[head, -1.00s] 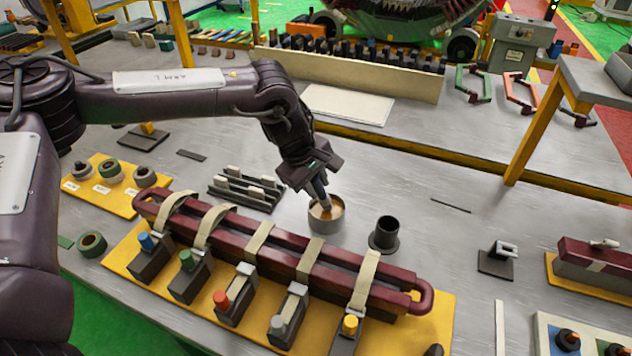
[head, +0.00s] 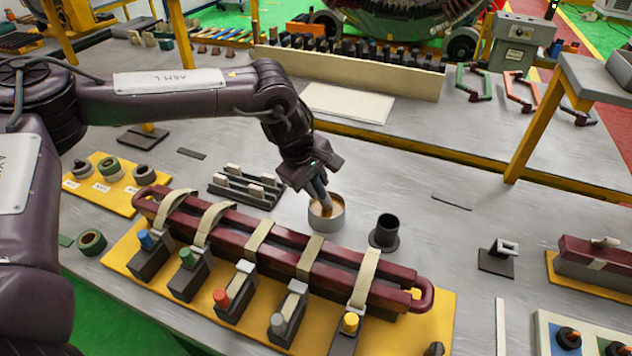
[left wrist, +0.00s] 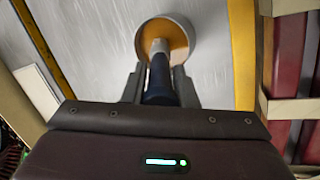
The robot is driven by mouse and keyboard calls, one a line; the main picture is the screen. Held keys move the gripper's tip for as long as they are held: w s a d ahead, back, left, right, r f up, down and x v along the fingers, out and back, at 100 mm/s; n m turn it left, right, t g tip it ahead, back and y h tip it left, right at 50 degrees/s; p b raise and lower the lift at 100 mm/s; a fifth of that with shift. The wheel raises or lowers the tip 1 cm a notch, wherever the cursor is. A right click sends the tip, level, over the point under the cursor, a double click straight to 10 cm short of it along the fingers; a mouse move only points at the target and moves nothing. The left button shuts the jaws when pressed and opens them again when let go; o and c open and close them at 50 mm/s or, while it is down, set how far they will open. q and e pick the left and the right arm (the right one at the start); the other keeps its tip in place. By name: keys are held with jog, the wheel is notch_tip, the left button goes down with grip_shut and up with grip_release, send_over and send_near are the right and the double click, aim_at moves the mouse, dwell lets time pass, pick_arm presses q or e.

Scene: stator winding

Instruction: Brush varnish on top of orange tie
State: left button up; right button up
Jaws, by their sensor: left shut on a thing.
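My left gripper (head: 317,186) is shut on a brush with a dark blue handle; the handle (left wrist: 159,82) shows between the fingers in the left wrist view. The brush points down into a round grey tin (head: 327,217) with amber varnish (left wrist: 180,42) inside. Its bristles are in the tin's opening; their depth is unclear. A dark red coil (head: 285,243) lies nearer, wrapped by several beige ties. The third tie (head: 259,239) is in line with a clamp with an orange-red knob (head: 221,297). No tie itself looks orange. My right gripper is not in view.
An upright black cup (head: 386,231) stands right of the tin. A slotted grey rack (head: 244,188) lies left of it. Clamps with blue (head: 146,240), green (head: 186,258) and yellow (head: 350,322) knobs line the yellow base (head: 120,262).

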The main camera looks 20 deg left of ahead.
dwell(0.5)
pick_arm(q)
jog(key=shift+r+p, duration=0.8)
jog(key=shift+r, duration=0.1)
jog(key=shift+r+p, duration=1.7)
jog(key=shift+r, duration=0.85)
